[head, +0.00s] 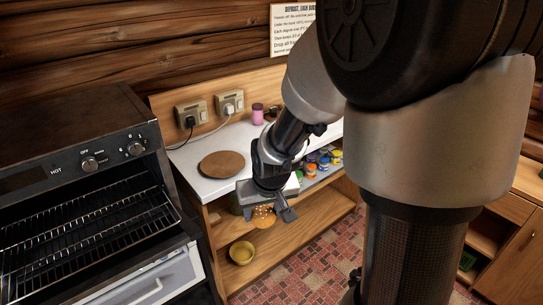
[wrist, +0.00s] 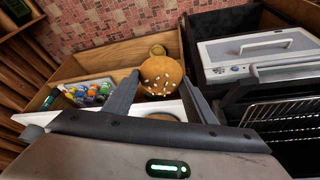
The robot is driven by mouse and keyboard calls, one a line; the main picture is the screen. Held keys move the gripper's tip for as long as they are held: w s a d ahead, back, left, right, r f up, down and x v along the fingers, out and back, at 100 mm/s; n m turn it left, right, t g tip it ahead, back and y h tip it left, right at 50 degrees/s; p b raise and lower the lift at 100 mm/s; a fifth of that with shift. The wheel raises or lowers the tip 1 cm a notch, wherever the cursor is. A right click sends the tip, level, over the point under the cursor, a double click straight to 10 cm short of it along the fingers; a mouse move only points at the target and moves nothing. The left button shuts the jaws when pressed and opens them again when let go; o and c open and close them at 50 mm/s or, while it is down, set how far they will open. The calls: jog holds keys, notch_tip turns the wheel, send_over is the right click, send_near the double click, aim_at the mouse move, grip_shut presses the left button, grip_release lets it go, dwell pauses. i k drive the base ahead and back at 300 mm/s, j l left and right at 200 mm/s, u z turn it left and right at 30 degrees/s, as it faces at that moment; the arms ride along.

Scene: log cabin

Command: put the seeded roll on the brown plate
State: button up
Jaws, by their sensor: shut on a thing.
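The seeded roll (head: 263,217) is round and golden with pale seeds. It is held between the fingers of my gripper (head: 268,211), in front of the white counter's front edge and above the wooden shelf. In the wrist view the roll (wrist: 161,76) sits between the two fingertips of my gripper (wrist: 160,82). The brown plate (head: 221,164) is flat and round, lies on the white counter and looks empty. It is behind and left of my gripper in the head view. In the wrist view only a sliver of the plate (wrist: 160,116) shows past the gripper body.
Several colourful jars (head: 322,163) stand right of my arm. A pink jar (head: 257,113) stands at the counter's back.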

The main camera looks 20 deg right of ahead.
aim_at(223, 165)
jog(key=i+l+z, duration=0.15)
jog(key=z, duration=0.3)
jog(key=i+l+z, duration=0.15)
jog(key=z, duration=0.3)
jog(key=i+z, duration=0.15)
jog(key=z, duration=0.3)
jog(key=i+u, duration=0.35)
jog(key=u, duration=0.15)
jog(key=i+l+u, duration=0.25)
jog(key=u, duration=0.25)
jog(key=i+u, duration=0.25)
jog(key=u, duration=0.25)
jog(key=i+u, duration=0.25)
jog(key=u, duration=0.2)
jog(key=i+l+u, duration=0.1)
jog(key=u, duration=0.4)
jog(key=i, duration=0.1)
